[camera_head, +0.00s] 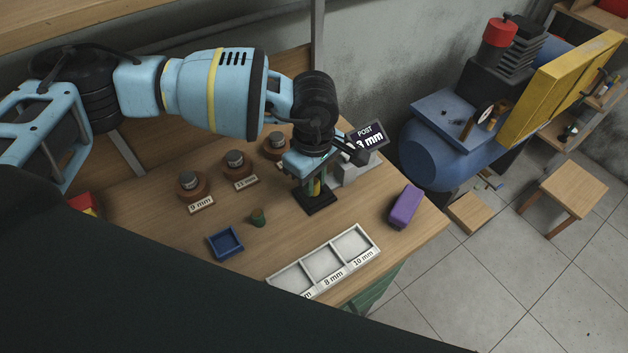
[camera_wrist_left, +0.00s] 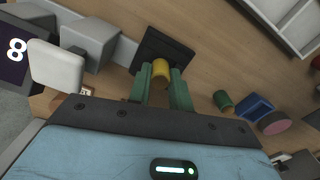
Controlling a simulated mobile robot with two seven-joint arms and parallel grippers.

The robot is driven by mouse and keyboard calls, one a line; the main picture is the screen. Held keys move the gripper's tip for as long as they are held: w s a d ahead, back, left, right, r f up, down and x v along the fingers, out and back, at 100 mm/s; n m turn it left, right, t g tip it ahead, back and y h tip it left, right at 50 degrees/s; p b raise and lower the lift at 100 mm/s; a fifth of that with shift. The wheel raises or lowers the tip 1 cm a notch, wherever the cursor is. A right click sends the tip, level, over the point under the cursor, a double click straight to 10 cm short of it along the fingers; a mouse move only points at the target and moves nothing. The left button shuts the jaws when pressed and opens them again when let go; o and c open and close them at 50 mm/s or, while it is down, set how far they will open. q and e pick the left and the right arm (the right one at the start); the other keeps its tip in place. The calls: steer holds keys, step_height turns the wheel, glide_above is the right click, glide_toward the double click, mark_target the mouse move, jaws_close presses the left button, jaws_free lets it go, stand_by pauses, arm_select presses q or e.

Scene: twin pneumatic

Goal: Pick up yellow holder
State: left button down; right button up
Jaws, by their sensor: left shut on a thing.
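The yellow holder (camera_wrist_left: 160,72) sits between the green fingers of my left gripper (camera_wrist_left: 160,88) in the left wrist view. My left gripper is shut on it, above or at a black square base (camera_wrist_left: 168,47). In the head view my left gripper (camera_head: 314,187) points down over the same black base (camera_head: 318,201), and only a small bit of yellow shows between its fingers. Whether the holder still touches the base cannot be told. My right gripper is not in view.
A green cylinder (camera_head: 258,217), a blue tray (camera_head: 226,243), a white labelled tray (camera_head: 304,269) and a purple block (camera_head: 404,207) lie around on the wooden table. Labelled round stands (camera_head: 192,186) line the left side.

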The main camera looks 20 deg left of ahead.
arm_select(q)
steer(key=shift+r, duration=0.45)
step_height(320, 180, up, 2)
steer(key=shift+r, duration=0.15)
steer(key=s+d, duration=0.3)
steer(key=d, duration=0.1)
steer(key=s+d+b, duration=0.1)
steer(key=s+d, duration=0.2)
steer(key=s+d+r, duration=0.1)
steer(key=s+d, duration=0.2)
steer(key=d, duration=0.1)
steer(key=shift+d+b, duration=0.3)
steer(key=shift+b, duration=0.1)
steer(key=shift+s+d+r, duration=0.15)
steer(key=shift+s+d, duration=0.25)
steer(key=shift+d, duration=0.15)
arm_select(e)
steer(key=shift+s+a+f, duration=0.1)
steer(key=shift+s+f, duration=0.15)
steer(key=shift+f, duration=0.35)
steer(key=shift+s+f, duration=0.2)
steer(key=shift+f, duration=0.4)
